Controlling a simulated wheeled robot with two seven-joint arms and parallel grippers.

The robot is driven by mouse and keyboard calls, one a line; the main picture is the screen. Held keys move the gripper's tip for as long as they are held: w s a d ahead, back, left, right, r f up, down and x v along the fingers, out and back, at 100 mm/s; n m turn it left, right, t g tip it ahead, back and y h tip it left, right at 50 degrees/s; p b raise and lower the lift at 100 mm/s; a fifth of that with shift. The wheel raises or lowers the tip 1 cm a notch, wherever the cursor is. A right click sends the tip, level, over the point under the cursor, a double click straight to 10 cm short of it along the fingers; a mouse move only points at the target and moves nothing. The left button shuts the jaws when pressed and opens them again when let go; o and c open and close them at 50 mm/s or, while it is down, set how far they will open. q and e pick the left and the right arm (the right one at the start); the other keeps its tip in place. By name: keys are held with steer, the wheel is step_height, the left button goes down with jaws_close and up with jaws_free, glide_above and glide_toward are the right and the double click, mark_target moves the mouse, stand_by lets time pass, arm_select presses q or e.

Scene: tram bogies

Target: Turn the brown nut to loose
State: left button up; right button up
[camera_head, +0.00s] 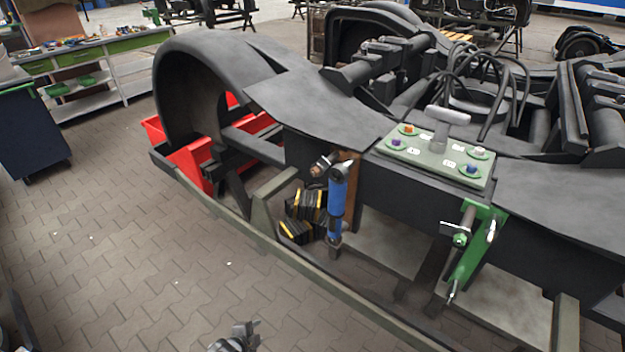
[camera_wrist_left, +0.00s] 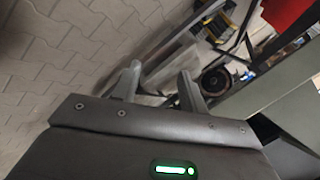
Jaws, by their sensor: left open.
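An orange-brown nut (camera_head: 408,130) sits on a round green base at the far left corner of a grey-green panel (camera_head: 432,165). It is the only brownish nut I make out there. Purple (camera_head: 396,142), blue (camera_head: 471,169) and pale (camera_head: 479,152) nuts sit near the other corners, beside small white labels. A grey T-handled tool (camera_head: 446,122) stands upright between them. My left gripper (camera_head: 240,338) is at the bottom edge of the head view, far from the panel, over the floor. In the left wrist view its fingers (camera_wrist_left: 160,85) are apart and empty. My right gripper is not in view.
The panel rests on the dark bogie frame (camera_head: 300,100). A blue tool (camera_head: 337,205) and a green clamp (camera_head: 470,245) are at its near side. A low rail (camera_head: 290,258) runs in front. Red bins (camera_head: 190,165) stand left. The paved floor at lower left is mostly clear.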

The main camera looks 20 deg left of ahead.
arm_select(q)
steer(key=w+d+r+m+t+h, duration=0.15)
steer(key=w+r+m, duration=0.25)
steer(key=w+r, duration=0.45)
steer(key=w+r+m+t, duration=0.3)
steer(key=w+r+m, duration=0.15)
steer(key=r, duration=0.65)
steer(key=m+t+h+p, duration=0.2)
steer(key=m+t+h, duration=0.2)
steer(key=m, duration=0.7)
glide_toward(313, 175)
steer(key=shift+g, duration=0.25)
steer(key=p+x, duration=0.1)
steer(key=x, duration=0.4)
steer(key=p+x, duration=0.1)
steer(key=x, duration=0.2)
steer(key=shift+r+p, duration=0.35)
steer(key=shift+r, duration=0.05)
steer(key=shift+w+d+f, duration=0.1)
steer(key=shift+w+d, duration=0.1)
steer(key=shift+w, duration=0.3)
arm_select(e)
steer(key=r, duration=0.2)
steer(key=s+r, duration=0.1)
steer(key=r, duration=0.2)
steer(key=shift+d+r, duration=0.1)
arm_select(q)
steer(key=shift+c, duration=0.4)
